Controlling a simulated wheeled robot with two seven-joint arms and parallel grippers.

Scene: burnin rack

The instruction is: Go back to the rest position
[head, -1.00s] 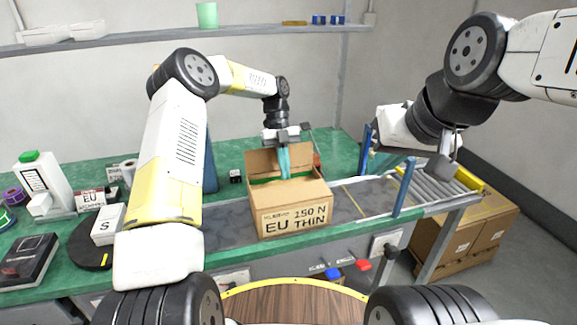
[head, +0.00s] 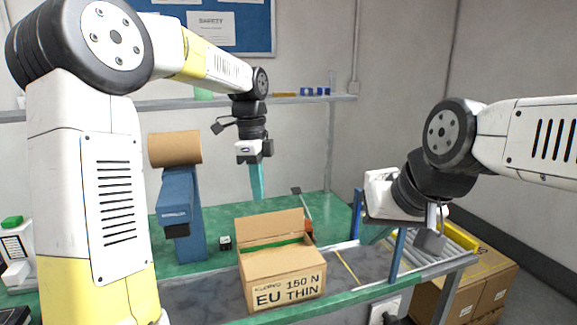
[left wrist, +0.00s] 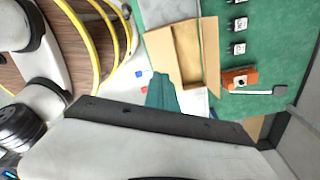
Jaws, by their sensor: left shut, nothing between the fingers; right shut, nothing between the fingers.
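My left gripper (head: 257,194) hangs above and apart from the open cardboard box in the head view, its teal fingers shut, empty and pointing down. In the left wrist view its teal fingers (left wrist: 162,92) show beside the box (left wrist: 183,58). The box (head: 283,277), marked "EU 150 N THIN", stands upright on the conveyor with its flaps open. My right gripper (head: 376,234) is shut and empty at the right, near the blue posts, which partly hide its fingers.
A blue tape dispenser (head: 179,208) with a brown roll stands left of the box. Blue posts (head: 397,256) flank the conveyor near the rollers. Brown cartons (head: 489,289) stand on the floor at right. A shelf (head: 300,98) runs along the back wall. Space above the box is clear.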

